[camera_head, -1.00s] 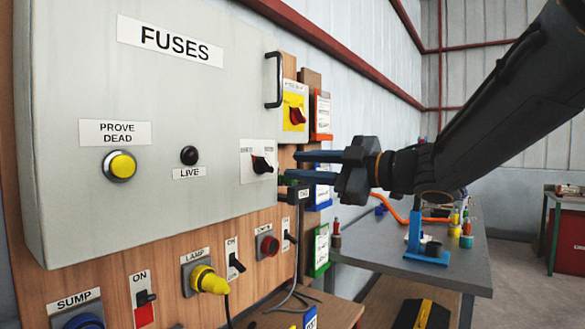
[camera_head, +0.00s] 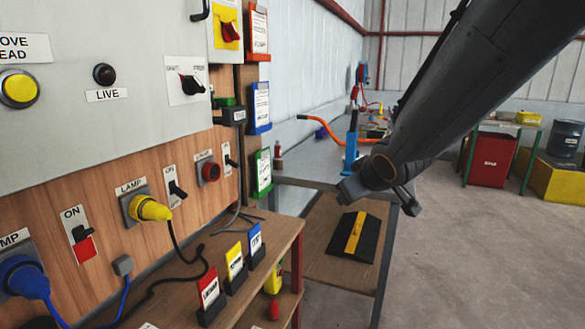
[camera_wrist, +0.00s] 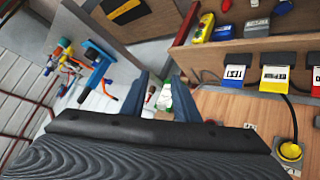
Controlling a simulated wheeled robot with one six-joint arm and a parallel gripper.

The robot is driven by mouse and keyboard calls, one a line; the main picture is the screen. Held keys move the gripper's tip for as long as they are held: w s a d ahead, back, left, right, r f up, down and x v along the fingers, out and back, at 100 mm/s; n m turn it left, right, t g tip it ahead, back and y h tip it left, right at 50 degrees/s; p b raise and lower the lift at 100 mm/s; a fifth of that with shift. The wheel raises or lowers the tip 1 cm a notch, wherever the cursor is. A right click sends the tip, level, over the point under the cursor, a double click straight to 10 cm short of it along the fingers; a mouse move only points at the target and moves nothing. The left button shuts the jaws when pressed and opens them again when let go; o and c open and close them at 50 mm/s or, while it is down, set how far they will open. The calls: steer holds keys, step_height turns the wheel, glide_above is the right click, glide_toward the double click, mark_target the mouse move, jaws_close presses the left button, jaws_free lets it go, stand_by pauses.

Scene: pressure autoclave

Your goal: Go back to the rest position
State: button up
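My gripper (camera_wrist: 160,95) shows in the wrist view with its two blue fingers spread apart and nothing between them. In the head view my gripper (camera_head: 380,190) hangs at the end of my dark arm, in front of the grey bench and to the right of the fuse panel.
A grey bench (camera_head: 310,160) with a blue stand (camera_head: 351,150) is behind my gripper. A wooden shelf (camera_head: 265,255) with red, yellow and blue tags is at lower left. A red cabinet (camera_head: 491,160) stands far right. The floor at right is clear.

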steer(key=s+d+f+m+g, duration=0.1)
steer(key=s+f+m+g, duration=0.1)
steer(key=s+f, duration=0.3)
steer(key=s+d+f+m+g+h, duration=0.1)
steer(key=s+f+g, duration=0.3)
steer(key=s, duration=0.7)
steer(key=s+d+f+m+g, duration=0.3)
steer(key=s+f, duration=0.3)
steer(key=s, duration=0.3)
steer(key=shift+d+g+h, duration=0.25)
steer(key=shift+g+h, duration=0.05)
steer(key=shift+g, duration=0.2)
